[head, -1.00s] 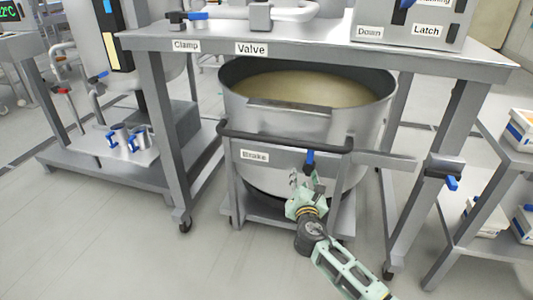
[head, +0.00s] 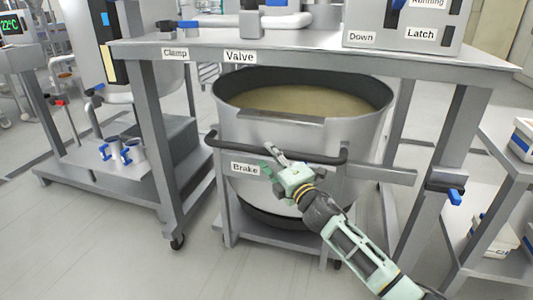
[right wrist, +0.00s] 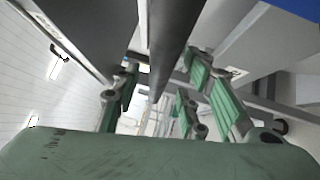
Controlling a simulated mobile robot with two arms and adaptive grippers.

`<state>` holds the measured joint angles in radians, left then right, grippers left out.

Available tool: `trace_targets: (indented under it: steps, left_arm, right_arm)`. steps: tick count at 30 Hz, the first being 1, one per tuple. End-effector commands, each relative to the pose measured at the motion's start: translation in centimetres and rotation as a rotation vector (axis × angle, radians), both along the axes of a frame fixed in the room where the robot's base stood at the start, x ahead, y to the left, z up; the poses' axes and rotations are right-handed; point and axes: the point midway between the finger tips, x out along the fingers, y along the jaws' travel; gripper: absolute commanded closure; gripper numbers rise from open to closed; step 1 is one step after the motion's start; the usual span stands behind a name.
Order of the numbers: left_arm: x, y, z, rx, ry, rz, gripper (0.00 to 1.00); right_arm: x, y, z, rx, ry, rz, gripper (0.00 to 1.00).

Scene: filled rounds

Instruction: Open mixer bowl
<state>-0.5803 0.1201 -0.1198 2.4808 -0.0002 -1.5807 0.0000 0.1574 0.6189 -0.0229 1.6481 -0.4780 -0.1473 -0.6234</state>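The mixer bowl (head: 360,130) is a large grey metal bowl holding a tan mass, on a wheeled frame under the steel table. A dark push bar (head: 235,148) runs across its front, with a "Brake" label (head: 245,169) just below. My right gripper (head: 275,161) is at the bar's middle, right of the label. In the right wrist view its green fingers (right wrist: 155,98) are apart, with the dark bar (right wrist: 176,40) running between them; whether they touch it I cannot tell. The blue brake lever is hidden behind the gripper. My left gripper is not in view.
The steel table (head: 290,52) spans above the bowl, carrying "Clamp", "Valve", "Down" and "Latch" labels. A blue-handled latch (head: 455,195) sits on the right table leg. A shelf with boxes (head: 490,235) stands at right. The floor at front left is clear.

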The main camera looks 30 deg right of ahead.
Motion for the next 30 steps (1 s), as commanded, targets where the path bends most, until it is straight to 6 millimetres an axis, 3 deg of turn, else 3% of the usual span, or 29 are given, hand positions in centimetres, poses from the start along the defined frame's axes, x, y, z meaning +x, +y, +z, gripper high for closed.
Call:
trace_targets:
  steps: [6, 17, 30]
  left_arm:
    - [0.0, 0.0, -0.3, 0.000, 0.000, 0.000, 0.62]
    - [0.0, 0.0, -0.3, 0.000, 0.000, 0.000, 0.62]
    - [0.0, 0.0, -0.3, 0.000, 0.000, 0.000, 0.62]
  right_arm:
    - [2.4, -0.2, 0.3, -0.002, 0.000, -0.001, 0.61]
    - [2.9, -0.2, 0.3, -0.002, 0.001, 0.000, 0.61]
    - [2.9, -0.2, 0.4, -0.002, 0.001, -0.001, 0.99]
